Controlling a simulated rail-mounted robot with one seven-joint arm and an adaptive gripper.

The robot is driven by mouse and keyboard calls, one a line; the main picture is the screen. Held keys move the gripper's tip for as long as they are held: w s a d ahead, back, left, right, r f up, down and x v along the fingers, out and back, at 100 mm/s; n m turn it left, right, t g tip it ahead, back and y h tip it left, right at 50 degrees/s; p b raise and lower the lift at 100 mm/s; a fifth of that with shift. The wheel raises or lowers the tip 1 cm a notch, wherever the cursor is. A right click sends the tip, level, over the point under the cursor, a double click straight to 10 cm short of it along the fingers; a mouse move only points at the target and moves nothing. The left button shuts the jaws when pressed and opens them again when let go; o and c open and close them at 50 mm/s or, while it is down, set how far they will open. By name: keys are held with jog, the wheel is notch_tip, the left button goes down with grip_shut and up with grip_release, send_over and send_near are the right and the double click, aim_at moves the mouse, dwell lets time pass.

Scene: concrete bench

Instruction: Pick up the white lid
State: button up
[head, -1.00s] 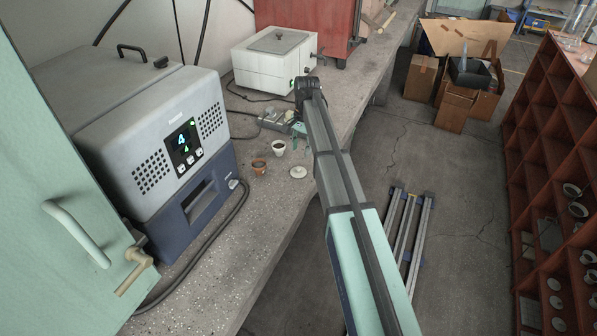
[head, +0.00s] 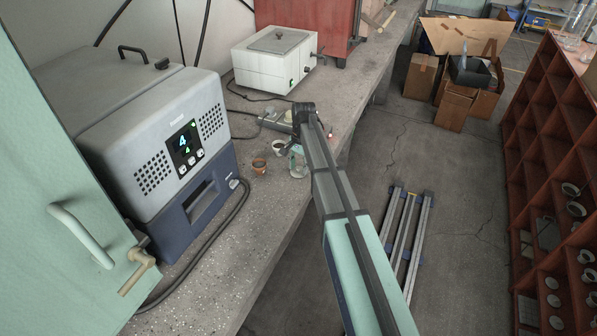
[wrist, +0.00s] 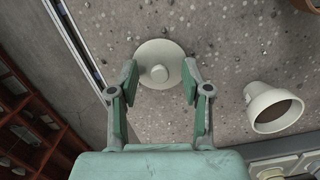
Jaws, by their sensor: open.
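The white lid (wrist: 160,58) is a round disc with a raised centre knob, lying flat on the speckled concrete bench. In the wrist view it is ahead of my open gripper (wrist: 159,82), with the knob roughly centred between the two fingertips. The fingers look empty, and I cannot tell the height left above the bench. In the head view my gripper (head: 296,163) is over the lid (head: 298,174), which it partly hides.
A white cup (wrist: 272,106) lies close to the right of my gripper; it shows in the head view (head: 279,147). A brown cup (head: 259,166) stands left of it. A grey-blue machine (head: 170,150) fills the left bench. The bench edge (wrist: 85,45) is near the lid.

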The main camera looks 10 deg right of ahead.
jog(key=c, duration=0.9)
jog(key=shift+r, duration=0.1)
